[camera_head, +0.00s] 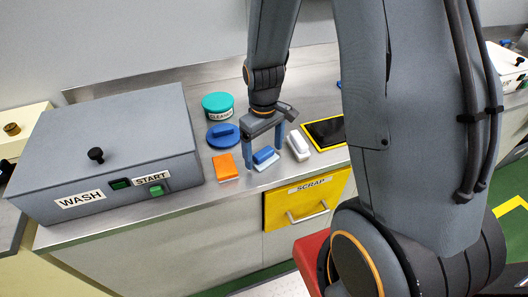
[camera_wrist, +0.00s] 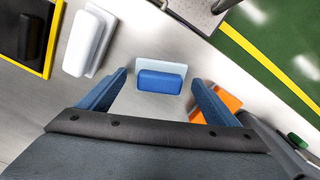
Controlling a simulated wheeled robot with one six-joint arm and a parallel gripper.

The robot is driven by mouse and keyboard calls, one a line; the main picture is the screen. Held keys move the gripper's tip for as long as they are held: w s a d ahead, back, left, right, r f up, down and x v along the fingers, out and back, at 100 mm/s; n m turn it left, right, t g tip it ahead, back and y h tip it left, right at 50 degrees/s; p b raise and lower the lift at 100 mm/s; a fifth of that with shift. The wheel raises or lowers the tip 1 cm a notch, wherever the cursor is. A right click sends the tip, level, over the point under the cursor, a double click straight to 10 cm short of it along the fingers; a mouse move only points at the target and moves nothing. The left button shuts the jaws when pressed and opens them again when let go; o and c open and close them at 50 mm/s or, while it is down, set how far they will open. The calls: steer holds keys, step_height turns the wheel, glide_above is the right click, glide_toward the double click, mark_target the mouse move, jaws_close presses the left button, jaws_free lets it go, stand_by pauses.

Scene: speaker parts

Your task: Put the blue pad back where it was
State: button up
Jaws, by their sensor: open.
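The blue pad (camera_head: 265,156) sits on the steel counter near its front edge, a blue grip block on a pale light-blue base. In the wrist view the blue pad (camera_wrist: 160,78) lies centred between the fingertips, with a gap on both sides. My gripper (camera_head: 266,163) is open, pointing down over the pad, its two blue-grey fingers on either side of it. The fingers also show in the wrist view (camera_wrist: 160,80). I cannot tell how far the tips are above the counter.
The grey WASH box (camera_head: 105,150) stands left. A yellow SCRAP drawer (camera_head: 306,200) is below the counter edge.

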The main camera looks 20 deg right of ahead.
mark_target(264, 152)
step_height(264, 152, up, 11)
steer(key=b, duration=0.2)
steer(key=s+f+m+t, duration=0.1)
steer(key=s+m, duration=0.3)
steer(key=s, duration=0.5)
steer(key=shift+f+m, duration=0.3)
